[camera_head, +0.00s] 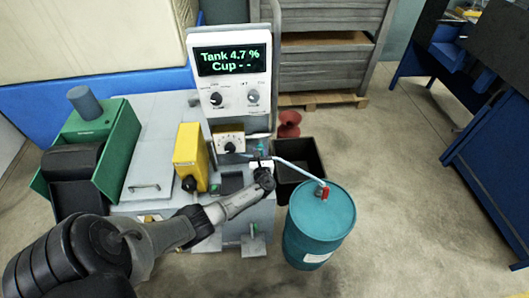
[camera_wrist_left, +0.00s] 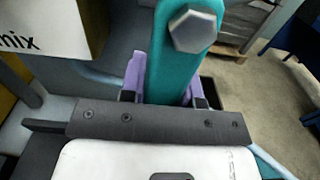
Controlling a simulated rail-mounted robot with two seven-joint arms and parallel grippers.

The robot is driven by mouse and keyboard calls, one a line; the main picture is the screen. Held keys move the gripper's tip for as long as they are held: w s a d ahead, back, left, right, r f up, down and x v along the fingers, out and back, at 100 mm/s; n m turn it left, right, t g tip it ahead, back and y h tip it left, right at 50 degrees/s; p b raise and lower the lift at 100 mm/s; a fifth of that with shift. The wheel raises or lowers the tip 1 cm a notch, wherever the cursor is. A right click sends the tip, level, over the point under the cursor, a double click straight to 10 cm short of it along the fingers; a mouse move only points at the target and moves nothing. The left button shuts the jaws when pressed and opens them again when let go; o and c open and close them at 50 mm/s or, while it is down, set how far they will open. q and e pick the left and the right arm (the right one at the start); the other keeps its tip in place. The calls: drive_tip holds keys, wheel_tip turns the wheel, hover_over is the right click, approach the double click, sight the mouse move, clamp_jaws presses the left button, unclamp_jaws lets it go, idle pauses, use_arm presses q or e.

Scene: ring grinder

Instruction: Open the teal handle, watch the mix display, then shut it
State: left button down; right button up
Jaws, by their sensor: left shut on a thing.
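The mix display (camera_head: 231,60) on the upright white panel reads "Tank 4.7 %" and "Cup - -". The teal handle (camera_wrist_left: 185,60) stands between the purple finger pads of my left gripper (camera_wrist_left: 166,85) in the left wrist view, with a large grey hex bolt head at its upper end. My left gripper is shut on the handle. In the head view my left gripper (camera_head: 263,168) is at the front right of the machine, below the panel, and largely hides the handle. A white plate marked "mix" (camera_wrist_left: 38,28) is partly in the wrist view. My right gripper is in neither view.
A teal drum (camera_head: 318,232) with a red tap stands right of the machine, joined by a pale pipe (camera_head: 297,168). A black bin (camera_head: 310,156) is behind it. A yellow box (camera_head: 190,153) and a green-sided unit (camera_head: 119,145) sit left. Open floor lies right.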

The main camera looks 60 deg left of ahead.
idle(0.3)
use_arm(q)
drive_tip(key=c, duration=0.8)
unclamp_jaws()
drive_tip(key=shift+c, duration=0.2)
drive_tip(key=p+v, duration=0.2)
drive_tip(key=v, duration=1.2)
drive_tip(key=shift+p, duration=0.35)
drive_tip(key=shift+a, duration=0.1)
